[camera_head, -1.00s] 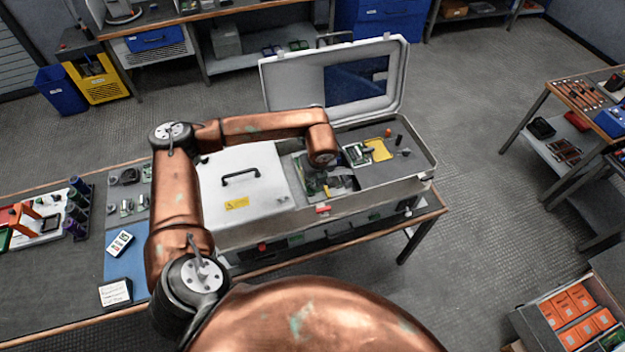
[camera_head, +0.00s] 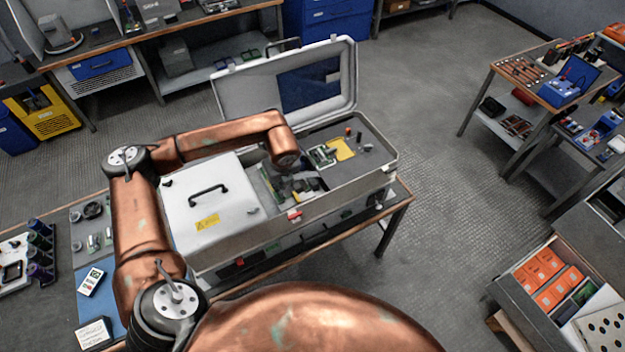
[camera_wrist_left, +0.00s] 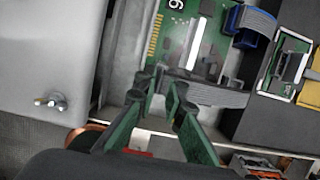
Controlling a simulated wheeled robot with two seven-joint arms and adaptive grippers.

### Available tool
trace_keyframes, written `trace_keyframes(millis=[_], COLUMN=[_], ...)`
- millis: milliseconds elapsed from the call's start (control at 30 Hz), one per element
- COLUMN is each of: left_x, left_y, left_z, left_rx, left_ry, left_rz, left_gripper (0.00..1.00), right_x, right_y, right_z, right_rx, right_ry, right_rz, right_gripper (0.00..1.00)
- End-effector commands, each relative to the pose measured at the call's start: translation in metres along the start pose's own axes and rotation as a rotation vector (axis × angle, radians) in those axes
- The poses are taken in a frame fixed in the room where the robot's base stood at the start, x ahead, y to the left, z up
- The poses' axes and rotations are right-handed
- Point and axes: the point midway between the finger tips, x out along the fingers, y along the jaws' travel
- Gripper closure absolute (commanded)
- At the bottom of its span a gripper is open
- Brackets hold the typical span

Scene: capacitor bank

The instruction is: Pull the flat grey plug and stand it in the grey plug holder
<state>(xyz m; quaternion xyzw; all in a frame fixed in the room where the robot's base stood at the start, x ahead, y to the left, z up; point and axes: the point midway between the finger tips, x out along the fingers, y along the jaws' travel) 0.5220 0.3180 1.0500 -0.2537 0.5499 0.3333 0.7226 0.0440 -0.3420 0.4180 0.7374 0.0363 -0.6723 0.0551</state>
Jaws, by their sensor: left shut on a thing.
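My left gripper (camera_wrist_left: 160,95) has green fingers and is shut on a flat grey plug (camera_wrist_left: 215,93). The plug shows as a dark grey strip running right from the fingertips, below a green circuit board (camera_wrist_left: 178,35). The fingers hide part of it, and I cannot tell whether it is free of its socket. In the head view, my left arm ends above the open compartment of the grey case. A light-framed block (camera_wrist_left: 287,62) on the case's right deck may be the grey plug holder; it also shows in the head view (camera_head: 321,155). My right gripper is not in view.
A white cover with a black handle (camera_head: 208,192) closes the case's left part. The case lid (camera_head: 237,100) stands open behind. A blue ribbon connector (camera_wrist_left: 253,25) and a yellow plate (camera_head: 342,149) are near. A few small posts stand on the right deck.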

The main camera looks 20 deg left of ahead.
Motion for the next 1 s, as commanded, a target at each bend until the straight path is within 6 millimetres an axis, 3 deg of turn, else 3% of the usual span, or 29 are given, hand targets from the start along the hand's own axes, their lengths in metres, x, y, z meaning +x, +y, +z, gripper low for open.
trace_keyframes(millis=[533,1000], left_x=[-0.008,-0.007], left_y=[-0.001,-0.022], left_z=[0.002,0.002], left_rx=[0.0,0.001], left_ry=[-0.001,0.0], left_rz=[0.0,-0.001], left_gripper=[1.0,1.0], right_x=[-0.003,0.007], right_y=[-0.005,-0.005], right_z=[-0.001,0.001], right_rx=[0.002,0.002], right_ry=[0.001,0.0], right_rz=[-0.005,-0.005], right_gripper=[0.0,0.0])
